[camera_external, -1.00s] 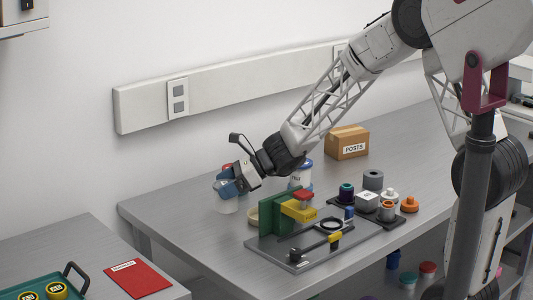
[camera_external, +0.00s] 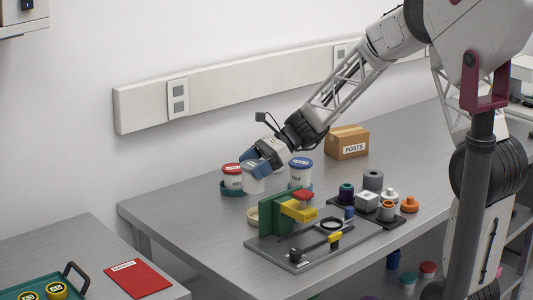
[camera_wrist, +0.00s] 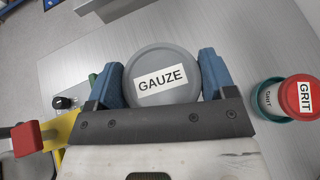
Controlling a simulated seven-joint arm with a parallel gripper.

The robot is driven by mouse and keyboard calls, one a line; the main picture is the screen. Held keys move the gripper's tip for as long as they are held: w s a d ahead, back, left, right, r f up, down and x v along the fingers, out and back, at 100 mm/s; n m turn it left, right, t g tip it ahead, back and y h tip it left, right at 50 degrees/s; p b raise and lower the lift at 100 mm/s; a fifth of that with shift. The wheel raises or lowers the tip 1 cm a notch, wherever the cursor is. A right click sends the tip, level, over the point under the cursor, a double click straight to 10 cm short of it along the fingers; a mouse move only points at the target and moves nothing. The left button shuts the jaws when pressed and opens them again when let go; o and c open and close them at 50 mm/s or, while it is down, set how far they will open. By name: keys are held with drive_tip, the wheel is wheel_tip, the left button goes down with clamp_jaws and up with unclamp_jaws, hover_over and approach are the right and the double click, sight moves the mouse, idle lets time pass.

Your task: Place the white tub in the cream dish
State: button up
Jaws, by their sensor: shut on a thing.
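My gripper (camera_external: 257,166) is shut on a white tub (camera_external: 251,182) with a grey lid. In the wrist view the tub's lid (camera_wrist: 163,76), labelled GAUZE, sits between the two blue fingers. The tub appears held above the table, apart from the dishes. The cream dish (camera_external: 252,217) stands on the table below and in front of the tub, beside the green block, which partly hides it. I see nothing in the dish's visible part. The dish does not show in the wrist view.
A red-lidded GRIT tub (camera_external: 232,172) stands in a teal dish just left of the held tub. A blue-lidded FELT tub (camera_external: 300,168) stands to the right. A green and yellow fixture (camera_external: 279,215) with a red top rises close to the cream dish. The table's left end is clear.

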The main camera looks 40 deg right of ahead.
sight(263, 182)
drive_tip(key=shift+s+d+r+n+g, duration=0.2)
drive_tip(key=shift+s+d+r+g, duration=0.1)
drive_tip(key=shift+d, duration=0.25)
drive_tip(key=shift+s+d+r+n+g, duration=0.2)
drive_tip(key=shift+s+d, duration=0.1)
drive_tip(key=shift+d, duration=0.2)
drive_tip(key=shift+f, duration=0.1)
drive_tip(key=shift+f, duration=3.05)
drive_tip(key=shift+f, duration=1.85)
drive_tip(key=shift+f, duration=0.15)
drive_tip(key=o, duration=0.9)
drive_tip(key=shift+c, duration=0.2)
drive_tip(key=shift+v, duration=6.05)
